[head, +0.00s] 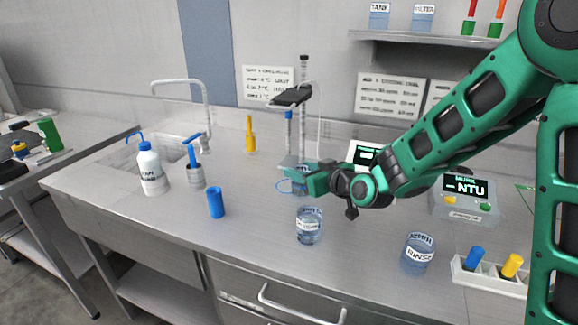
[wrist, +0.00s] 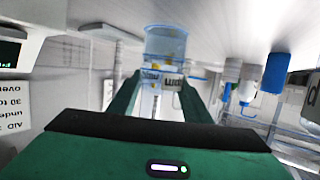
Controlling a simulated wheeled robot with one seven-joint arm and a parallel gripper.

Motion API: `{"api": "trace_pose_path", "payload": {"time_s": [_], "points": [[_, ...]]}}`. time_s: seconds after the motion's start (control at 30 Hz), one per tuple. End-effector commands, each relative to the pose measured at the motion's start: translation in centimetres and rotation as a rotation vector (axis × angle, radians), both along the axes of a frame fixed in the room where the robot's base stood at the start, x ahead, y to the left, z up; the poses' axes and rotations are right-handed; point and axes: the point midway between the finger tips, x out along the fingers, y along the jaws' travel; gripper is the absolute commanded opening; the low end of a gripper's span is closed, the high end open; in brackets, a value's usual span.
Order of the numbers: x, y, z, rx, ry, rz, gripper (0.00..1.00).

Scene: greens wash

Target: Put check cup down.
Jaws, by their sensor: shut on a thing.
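My gripper (head: 304,180) is over the middle of the counter and shut on a clear bluish cup. In the wrist view the cup (wrist: 165,45) sits between the two fingers, with small yellow bits showing in it. Its label is too blurred to read, so I cannot confirm that it is the check cup. In the head view my gripper partly hides this cup. Whether its base touches the counter is unclear. Another clear cup with a white label (head: 309,226) stands on the counter just in front of my gripper.
A rinse cup (head: 417,254) stands to the right, beside a white rack (head: 490,280) and the NTU meter (head: 465,198). A blue cylinder (head: 215,203), a wash bottle (head: 151,170) and the sink are left. A stand (head: 304,110) is behind. Some counter between is clear.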

Motion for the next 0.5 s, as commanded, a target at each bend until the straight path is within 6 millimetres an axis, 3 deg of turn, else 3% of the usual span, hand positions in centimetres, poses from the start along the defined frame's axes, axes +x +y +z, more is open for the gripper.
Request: {"api": "trace_pose_path", "payload": {"time_s": [0.2, 0.5], "points": [[1.9, 1.4, 0.0, 0.0, 0.001, 0.001, 0.19], [3.1, 2.3, 0.0, 0.0, 0.001, 0.001, 0.19]]}}
